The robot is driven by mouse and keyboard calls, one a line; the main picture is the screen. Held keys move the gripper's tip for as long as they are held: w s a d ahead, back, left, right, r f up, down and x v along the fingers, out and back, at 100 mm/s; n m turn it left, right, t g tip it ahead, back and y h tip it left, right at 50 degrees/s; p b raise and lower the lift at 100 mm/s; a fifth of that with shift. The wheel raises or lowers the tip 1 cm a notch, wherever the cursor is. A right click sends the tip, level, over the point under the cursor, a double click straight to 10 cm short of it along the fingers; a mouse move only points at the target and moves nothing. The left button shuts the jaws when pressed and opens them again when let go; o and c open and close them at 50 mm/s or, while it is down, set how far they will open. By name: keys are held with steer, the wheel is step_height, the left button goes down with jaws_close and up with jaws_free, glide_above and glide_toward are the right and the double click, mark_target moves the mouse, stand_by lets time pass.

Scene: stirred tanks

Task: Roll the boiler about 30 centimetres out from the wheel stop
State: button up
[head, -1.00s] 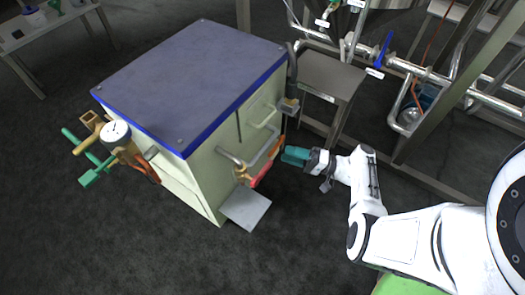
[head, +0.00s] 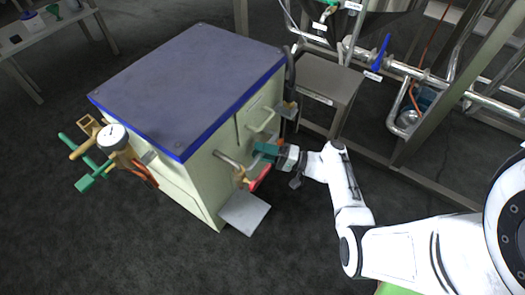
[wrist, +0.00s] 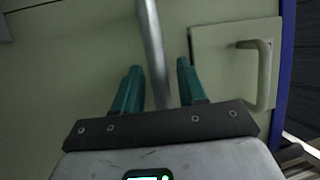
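The boiler (head: 190,85) is a cream cabinet with a blue-edged grey top, standing on the dark floor left of my arm. A bent grey metal bar (head: 232,160) stands out from its near right face, beside a red-handled valve (head: 260,178). My gripper (head: 258,151), with teal fingers, is at this face. In the wrist view, the fingers are open, one on each side of the metal bar (wrist: 153,50), with gaps showing on both sides. A cream loop handle (wrist: 262,75) on a panel is to the right. I cannot make out the wheel stop.
A flat grey plate (head: 244,213) juts out low at the boiler's near corner. A gauge (head: 112,137) and valves stick out on its left. A steel stand (head: 327,85) and pipework are close behind on the right. The floor in front is clear.

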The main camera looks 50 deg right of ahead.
jaws_close()
steer(key=shift+s, duration=0.1)
stand_by(0.4)
